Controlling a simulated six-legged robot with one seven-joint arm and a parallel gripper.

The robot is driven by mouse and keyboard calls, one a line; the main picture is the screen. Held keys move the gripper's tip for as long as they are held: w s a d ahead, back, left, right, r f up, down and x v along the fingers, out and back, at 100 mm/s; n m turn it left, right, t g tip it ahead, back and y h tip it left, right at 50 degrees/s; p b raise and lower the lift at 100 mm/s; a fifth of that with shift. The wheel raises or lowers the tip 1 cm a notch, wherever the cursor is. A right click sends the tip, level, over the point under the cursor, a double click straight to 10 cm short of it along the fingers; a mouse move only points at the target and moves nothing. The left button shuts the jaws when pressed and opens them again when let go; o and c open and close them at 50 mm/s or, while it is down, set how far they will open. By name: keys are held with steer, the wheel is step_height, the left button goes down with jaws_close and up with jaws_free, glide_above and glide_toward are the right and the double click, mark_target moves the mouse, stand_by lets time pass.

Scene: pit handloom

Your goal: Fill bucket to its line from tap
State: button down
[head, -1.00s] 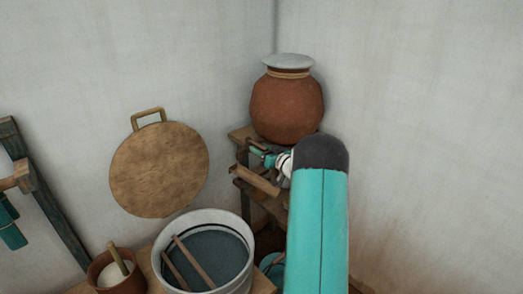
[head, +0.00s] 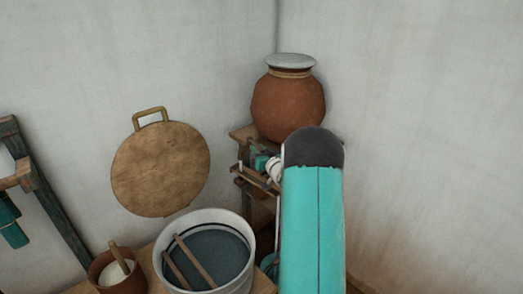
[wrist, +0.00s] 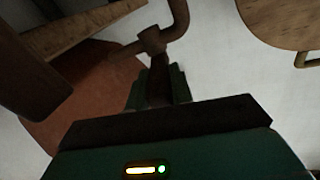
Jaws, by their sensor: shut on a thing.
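The red-brown clay pot (head: 288,103) stands on a wooden stand in the corner; part of it shows in the wrist view (wrist: 75,115). A brown tap (wrist: 152,40) with a curved spout shows in the wrist view. My gripper (wrist: 158,88) is shut on the tap's upright handle. In the head view my gripper (head: 262,163) is small and partly hidden by my arm, just below the clay pot. A teal rounded thing (head: 267,262), perhaps the bucket, shows low under the stand, mostly hidden by my arm. Its line and water level cannot be seen.
A white tub (head: 168,228) with dark liquid and two sticks stands on a table, beside a brown pot (head: 113,278) of white stuff. A wooden frame (head: 45,200) stands left. The right wall is bare.

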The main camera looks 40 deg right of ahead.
steer(key=shift+w+a+r+m+g+h, duration=0.1)
steer(key=shift+a+m+g+h, duration=0.3)
steer(key=shift+h, duration=0.35)
steer(key=shift+w+a+f+m+g+h, duration=0.1)
steer(key=shift+w+a+m+h, duration=0.1)
steer(key=shift+m+h, duration=0.45)
steer(key=shift+w+a+r+m+g+h, duration=0.1)
steer(key=shift+a+m+g+h, duration=0.2)
steer(key=shift+h, duration=0.5)
steer(key=c, duration=1.2)
jaws_free()
steer(key=shift+s, duration=0.1)
steer(key=shift+c, duration=0.2)
steer(key=v, duration=1.4)
